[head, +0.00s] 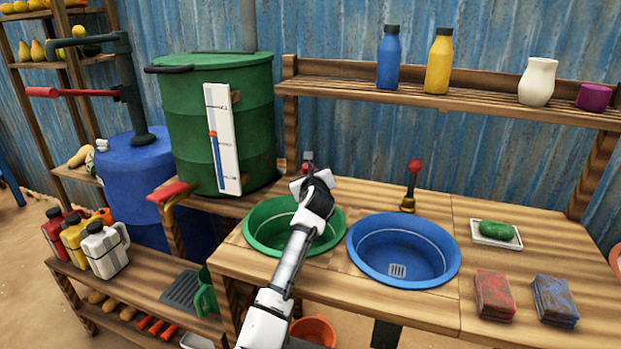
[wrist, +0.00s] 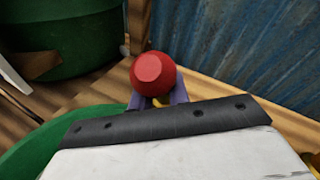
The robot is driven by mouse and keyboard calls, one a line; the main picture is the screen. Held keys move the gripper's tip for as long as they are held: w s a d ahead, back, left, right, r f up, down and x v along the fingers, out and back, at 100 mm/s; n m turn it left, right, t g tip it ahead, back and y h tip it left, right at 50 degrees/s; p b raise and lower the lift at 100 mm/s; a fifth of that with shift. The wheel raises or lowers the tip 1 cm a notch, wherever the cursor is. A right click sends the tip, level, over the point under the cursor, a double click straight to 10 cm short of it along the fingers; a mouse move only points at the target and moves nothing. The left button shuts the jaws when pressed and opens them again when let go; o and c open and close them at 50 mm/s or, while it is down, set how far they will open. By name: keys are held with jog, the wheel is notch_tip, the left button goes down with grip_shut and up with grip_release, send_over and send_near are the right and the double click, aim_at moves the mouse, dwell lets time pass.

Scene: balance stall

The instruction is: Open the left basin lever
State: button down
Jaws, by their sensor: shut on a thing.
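The left basin is green (head: 262,240) and set in the wooden counter. Its lever has a red knob (wrist: 157,75), seen from above in the wrist view. In the head view my gripper (head: 307,166) is over the back of the green basin and hides most of this lever. In the wrist view my gripper (wrist: 160,98) is shut on the lever just below the knob, one finger on each side, with a bit of yellow between them. How far the lever is tilted is hard to tell. The spout and any water are hidden.
A blue basin (head: 362,262) sits to the right, with its own red-knobbed lever (head: 415,167) upright behind it. A green barrel (head: 180,110) with a white gauge (head: 221,160) stands at left. A bottle shelf (head: 460,106) runs behind. Sponges (head: 494,298) lie front right.

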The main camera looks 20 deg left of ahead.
jog(key=shift+s+a+r, duration=0.1)
jog(key=shift+a+r, duration=0.3)
jog(key=shift+r, duration=0.1)
jog(key=c, duration=1.2)
grip_release()
jog(key=shift+f, duration=0.1)
jog(key=shift+d+f, duration=0.15)
jog(key=b+v, duration=0.1)
jog(key=v, duration=1.3)
jog(key=shift+b, duration=0.35)
